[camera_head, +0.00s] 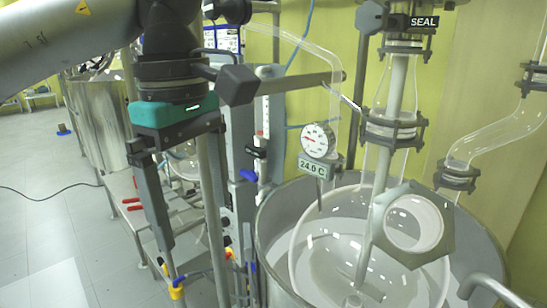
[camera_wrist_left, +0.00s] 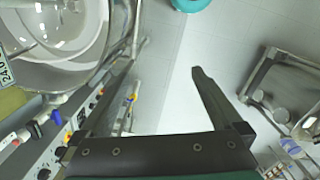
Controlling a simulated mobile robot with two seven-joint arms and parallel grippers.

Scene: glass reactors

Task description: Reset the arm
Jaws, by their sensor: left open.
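My left gripper (camera_head: 192,235) hangs from my arm at the left of the head view, pointing down, with a teal band above its fingers. Its jaws are open and I see nothing held between them. It is left of the glass reactor (camera_head: 330,235), apart from the steel tub around it, and in front of the control panel column. In the left wrist view one dark finger (camera_wrist_left: 212,100) shows clearly above pale floor; the other is hard to make out against the equipment. My right gripper is in neither view.
The reactor has a stirrer shaft (camera_head: 395,95), a dial gauge (camera_head: 318,141), a "24.0 C" display (camera_head: 313,165) and a hexagonal port (camera_head: 412,225). A horizontal bar (camera_head: 300,83) runs close to my wrist. Another steel vessel (camera_head: 98,120) stands behind. Open floor (camera_head: 50,220) lies left.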

